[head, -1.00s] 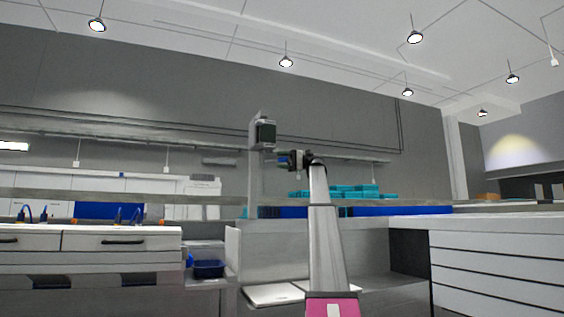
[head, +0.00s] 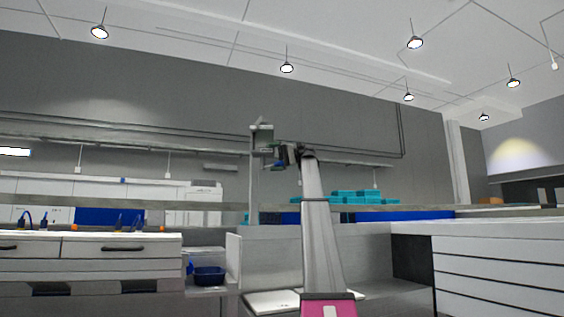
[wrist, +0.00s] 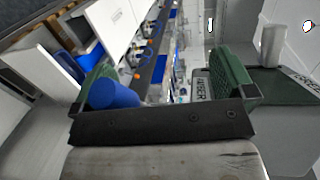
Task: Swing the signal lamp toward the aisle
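The signal lamp (head: 263,136) appears to be the greenish box with a pale top part, on a thin upright post behind the bench in the head view. My gripper (head: 273,155) is raised just right of and below the box; contact cannot be told there. In the wrist view my gripper (wrist: 165,85) has its two green ribbed fingers wide apart. A blue cylinder (wrist: 113,92), perhaps the lamp's handle, lies by the left finger, clear of the right one. A dark green plate with a white lettered label (wrist: 285,90) and a pale cylinder (wrist: 270,45) are beyond the right finger.
White drawers (head: 495,265) stand at right and a drawer counter (head: 90,245) at left. The air around the lamp looks clear.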

